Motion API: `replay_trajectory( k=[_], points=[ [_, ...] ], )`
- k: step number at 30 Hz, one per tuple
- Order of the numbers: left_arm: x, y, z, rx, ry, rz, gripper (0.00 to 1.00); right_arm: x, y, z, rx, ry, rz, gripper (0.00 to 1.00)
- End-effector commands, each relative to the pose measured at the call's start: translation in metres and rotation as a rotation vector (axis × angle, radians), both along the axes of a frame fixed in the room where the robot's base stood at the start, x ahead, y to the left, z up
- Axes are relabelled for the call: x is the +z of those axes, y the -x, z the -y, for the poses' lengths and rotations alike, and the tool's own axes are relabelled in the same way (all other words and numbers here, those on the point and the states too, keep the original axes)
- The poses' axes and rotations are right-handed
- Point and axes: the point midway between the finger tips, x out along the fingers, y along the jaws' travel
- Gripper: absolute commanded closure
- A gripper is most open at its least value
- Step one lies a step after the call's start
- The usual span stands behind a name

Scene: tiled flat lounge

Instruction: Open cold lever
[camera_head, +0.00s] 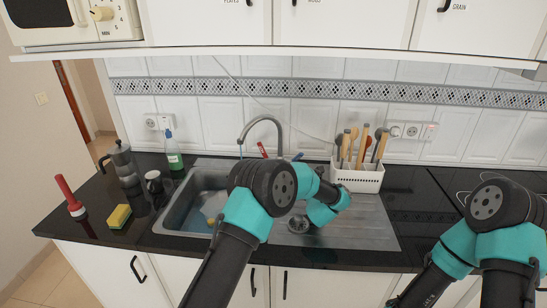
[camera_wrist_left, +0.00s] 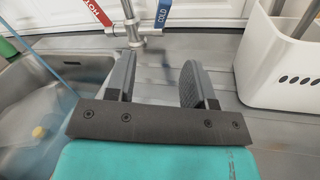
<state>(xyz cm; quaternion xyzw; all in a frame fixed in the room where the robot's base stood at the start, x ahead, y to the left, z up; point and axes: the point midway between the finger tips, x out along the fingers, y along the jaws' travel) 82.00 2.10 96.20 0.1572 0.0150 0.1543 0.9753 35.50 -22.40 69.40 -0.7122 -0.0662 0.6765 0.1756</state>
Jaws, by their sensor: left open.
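The cold lever (camera_wrist_left: 164,12) is blue and marked COLD, at the top of the left wrist view, on the right side of the tap's base. It also shows as a small blue piece in the head view (camera_head: 298,156). The red hot lever (camera_wrist_left: 97,12) is to its left. The curved grey tap (camera_head: 262,119) stands behind the sink. My left gripper (camera_wrist_left: 160,68) is open and empty, its fingers pointing toward the tap base just below the cold lever, apart from it. In the head view its fingers are hidden behind my arm. My right gripper is out of view.
A white utensil holder (camera_head: 357,178) stands close right of the tap; it also shows in the left wrist view (camera_wrist_left: 275,65). The sink basin (camera_head: 185,207) is to the left, with a yellow item in it. A moka pot (camera_head: 122,163), mug and sponge (camera_head: 119,216) sit farther left.

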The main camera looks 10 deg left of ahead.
Motion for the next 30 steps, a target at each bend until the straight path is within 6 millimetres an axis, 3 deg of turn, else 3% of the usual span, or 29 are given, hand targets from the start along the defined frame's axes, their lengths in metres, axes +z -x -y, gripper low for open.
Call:
replay_trajectory(
  k=[1,3,17,30],
  points=[
    [-0.003,0.001,0.013,-0.007,0.006,-0.009,0.51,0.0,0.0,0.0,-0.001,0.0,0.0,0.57],
    [-0.004,0.002,0.019,-0.007,0.011,-0.017,0.51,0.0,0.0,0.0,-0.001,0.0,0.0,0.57],
    [-0.005,-0.004,0.016,-0.006,0.011,-0.017,0.51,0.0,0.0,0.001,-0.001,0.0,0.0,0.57],
    [-0.005,-0.056,-0.002,-0.004,0.012,-0.017,0.51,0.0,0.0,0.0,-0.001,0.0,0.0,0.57]
  ],
)
